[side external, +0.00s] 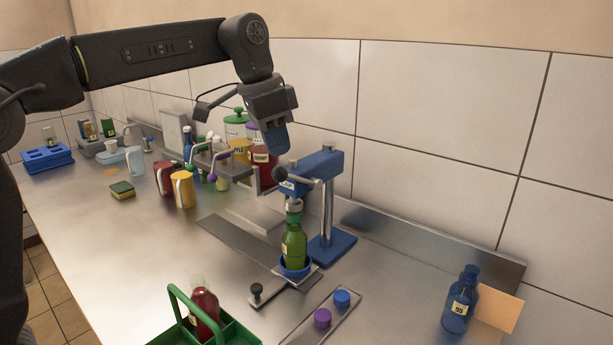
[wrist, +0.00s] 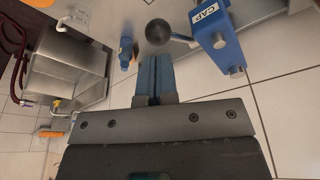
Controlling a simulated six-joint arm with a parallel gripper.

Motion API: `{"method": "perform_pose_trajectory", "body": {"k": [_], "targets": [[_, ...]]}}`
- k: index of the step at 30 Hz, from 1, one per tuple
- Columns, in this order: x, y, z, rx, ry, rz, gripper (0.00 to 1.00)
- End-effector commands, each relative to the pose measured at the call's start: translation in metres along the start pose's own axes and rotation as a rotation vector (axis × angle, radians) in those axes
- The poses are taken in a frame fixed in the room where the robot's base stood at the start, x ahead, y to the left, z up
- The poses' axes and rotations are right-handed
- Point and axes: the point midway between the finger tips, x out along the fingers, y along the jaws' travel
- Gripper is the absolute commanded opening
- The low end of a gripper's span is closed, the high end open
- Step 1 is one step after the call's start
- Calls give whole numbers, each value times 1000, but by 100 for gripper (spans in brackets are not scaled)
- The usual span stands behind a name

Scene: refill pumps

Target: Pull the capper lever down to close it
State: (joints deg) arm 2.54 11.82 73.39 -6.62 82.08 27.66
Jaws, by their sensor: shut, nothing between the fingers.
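The blue capper (side external: 323,165) stands on its blue base at the right-centre of the counter. Its lever ends in a black ball knob (side external: 279,173) at the capper's left side; the knob also shows in the wrist view (wrist: 158,32), beside the blue head (wrist: 218,38) labelled CAP. A green bottle (side external: 293,245) stands upright in the blue holder under the capper head. My gripper (side external: 276,143) is shut and empty, with its blue fingers pointing down just above the knob. In the wrist view the fingertips (wrist: 154,60) lie just below the knob in the picture; I cannot tell whether they touch it.
A green crate (side external: 240,333) with a red bottle (side external: 205,308) stands at the front. A tray with a blue cap (side external: 342,298) and purple cap (side external: 322,317) lies beside the capper. A blue bottle (side external: 460,303) stands at right. Mugs, jars and a dispenser rack stand behind left.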

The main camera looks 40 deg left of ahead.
Motion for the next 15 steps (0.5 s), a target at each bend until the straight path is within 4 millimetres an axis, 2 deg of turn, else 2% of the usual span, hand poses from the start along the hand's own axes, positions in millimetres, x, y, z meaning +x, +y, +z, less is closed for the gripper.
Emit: {"method": "perform_pose_trajectory", "body": {"k": [15], "targets": [[17, 0, 4, 0, 0, 0, 0]]}}
